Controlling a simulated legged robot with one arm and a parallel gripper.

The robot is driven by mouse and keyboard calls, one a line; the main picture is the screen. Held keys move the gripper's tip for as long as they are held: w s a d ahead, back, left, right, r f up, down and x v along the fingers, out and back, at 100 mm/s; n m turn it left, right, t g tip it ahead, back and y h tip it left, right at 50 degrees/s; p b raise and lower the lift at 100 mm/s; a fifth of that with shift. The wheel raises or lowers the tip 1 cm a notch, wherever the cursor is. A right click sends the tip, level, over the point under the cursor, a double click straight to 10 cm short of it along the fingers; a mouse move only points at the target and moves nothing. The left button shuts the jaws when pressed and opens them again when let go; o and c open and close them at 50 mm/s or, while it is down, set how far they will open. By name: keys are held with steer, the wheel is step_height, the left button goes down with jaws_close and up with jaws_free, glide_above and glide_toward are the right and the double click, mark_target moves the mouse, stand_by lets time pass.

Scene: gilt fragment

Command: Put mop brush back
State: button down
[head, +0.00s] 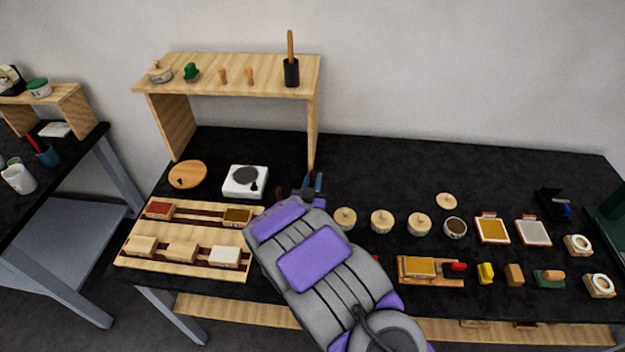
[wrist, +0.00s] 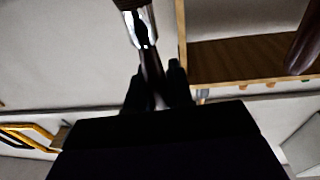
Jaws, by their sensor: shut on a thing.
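In the wrist view my gripper (wrist: 156,74) is shut on the dark handle of a brush. The brush (wrist: 143,28) has a shiny metal collar and points away from the fingers; its far end is cut off by the frame. In the head view my purple and grey arm hides most of the gripper over the bench. Small dark and blue parts (head: 314,184) show just past the arm; I cannot tell what they are. A black cup (head: 291,72) with a wooden-handled tool (head: 290,44) standing in it is on the shelf.
The wooden shelf (head: 225,74) stands at the back left of the black bench (head: 370,160). A wooden tray (head: 190,263) with blocks, a white scale (head: 245,181) and several lidded pots (head: 382,221) surround the arm. The back middle of the bench is clear.

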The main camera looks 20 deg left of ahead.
steer(key=shift+f, duration=0.3)
steer(key=c, duration=1)
jaws_free()
steer(key=shift+r, duration=0.8)
steer(key=s+d+f+p, duration=0.1)
steer(key=s+d, duration=0.1)
steer(key=s, duration=0.9)
steer(key=shift+s, duration=0.4)
